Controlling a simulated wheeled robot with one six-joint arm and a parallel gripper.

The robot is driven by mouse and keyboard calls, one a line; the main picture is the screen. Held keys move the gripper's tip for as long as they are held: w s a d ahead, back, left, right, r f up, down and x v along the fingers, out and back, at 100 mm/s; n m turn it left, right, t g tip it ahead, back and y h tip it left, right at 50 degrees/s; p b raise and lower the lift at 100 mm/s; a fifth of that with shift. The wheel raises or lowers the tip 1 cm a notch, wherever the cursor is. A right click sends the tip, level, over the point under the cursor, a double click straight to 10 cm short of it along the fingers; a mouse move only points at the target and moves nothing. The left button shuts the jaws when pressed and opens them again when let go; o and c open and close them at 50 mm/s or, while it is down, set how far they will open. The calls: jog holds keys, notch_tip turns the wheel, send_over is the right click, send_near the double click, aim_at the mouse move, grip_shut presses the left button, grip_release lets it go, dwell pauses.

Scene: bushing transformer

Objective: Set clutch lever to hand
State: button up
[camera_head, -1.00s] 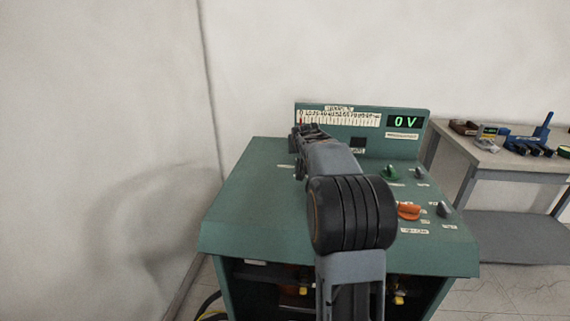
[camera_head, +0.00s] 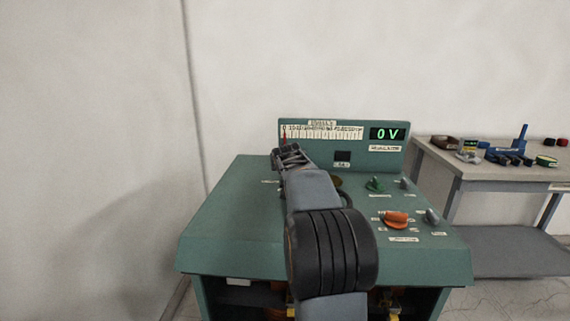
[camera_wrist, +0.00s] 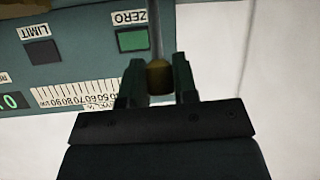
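In the wrist view a small brass-coloured knob (camera_wrist: 158,78) on a thin rod sits between the two fingers of my gripper (camera_wrist: 158,68). It fills the narrow gap, and the fingers look closed against its sides. I take it for the clutch lever's end; no label for it is readable. The lever is hidden there by my gripper and arm.
The wrist view shows the panel upside down, with a green ZERO lamp (camera_wrist: 132,40) and dark LIMIT lamp (camera_wrist: 44,52). The display (camera_head: 388,134) reads 0 V. A green knob (camera_head: 375,185) and orange knob (camera_head: 395,219) are to the right. A side table (camera_head: 480,176) holds tools.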

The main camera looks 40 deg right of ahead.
jog(key=o, duration=0.4)
jog(key=shift+r, duration=0.1)
jog(key=shift+r, duration=0.3)
notch_tip(320, 180, up, 3)
jog(key=shift+f+p, duration=0.1)
jog(key=shift+p, duration=0.55)
jog(key=d+r+v, duration=0.2)
jog(key=v, duration=1.4)
jog(key=shift+s+r, duration=0.15)
jog(key=shift+s, duration=0.15)
jog(key=shift+a, duration=0.15)
